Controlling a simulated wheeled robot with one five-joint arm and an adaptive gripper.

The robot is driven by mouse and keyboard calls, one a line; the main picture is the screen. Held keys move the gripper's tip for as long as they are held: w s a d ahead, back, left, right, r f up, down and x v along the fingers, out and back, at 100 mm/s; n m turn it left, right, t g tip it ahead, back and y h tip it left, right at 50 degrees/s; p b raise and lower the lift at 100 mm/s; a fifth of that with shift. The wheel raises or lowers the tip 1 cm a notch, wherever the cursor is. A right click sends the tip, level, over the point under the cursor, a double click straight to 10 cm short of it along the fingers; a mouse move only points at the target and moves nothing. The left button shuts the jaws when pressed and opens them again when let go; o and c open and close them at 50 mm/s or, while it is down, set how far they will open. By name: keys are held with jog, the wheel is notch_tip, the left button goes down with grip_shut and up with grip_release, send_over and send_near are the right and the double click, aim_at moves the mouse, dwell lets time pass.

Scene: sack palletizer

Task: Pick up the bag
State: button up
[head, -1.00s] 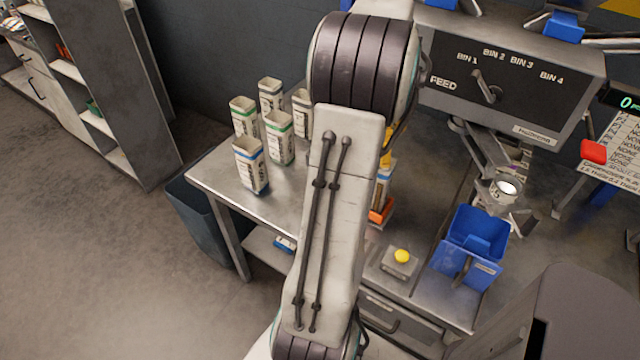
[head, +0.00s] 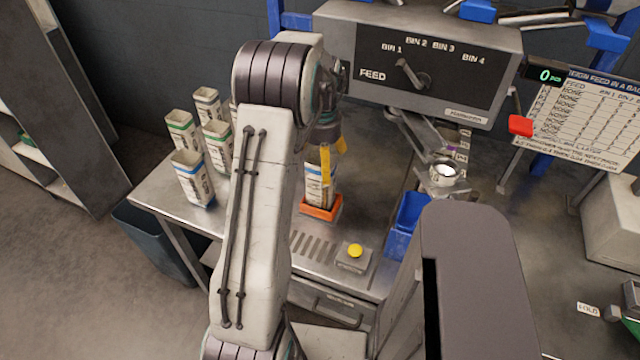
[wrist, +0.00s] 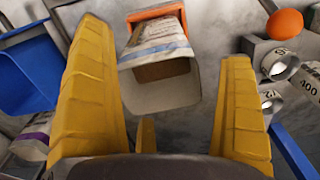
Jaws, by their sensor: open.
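A white printed paper bag (head: 317,188) stands upright in an orange holder (head: 321,209) on the metal bench. My gripper (head: 332,155) is right at the bag's top in the head view, its yellow fingers partly covering it. In the wrist view the bag (wrist: 160,55) lies between the spread yellow fingers of my gripper (wrist: 165,60), its open square mouth towards the camera. A gap shows on each side, so the fingers are open. The orange holder (wrist: 156,13) is beyond the bag. Several similar bags (head: 192,178) stand on the bench at the left.
A yellow button (head: 355,251) sits on a small box at the bench front. A blue bin (head: 405,225) stands right of it, partly hidden. The feed panel (head: 430,68) with a dial is behind. A dark waste bin (head: 160,240) stands left of the bench.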

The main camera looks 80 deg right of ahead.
aim_at(321, 183)
jog(key=shift+a+f, duration=0.1)
jog(key=shift+f, duration=1.65)
jog(key=shift+c, duration=0.3)
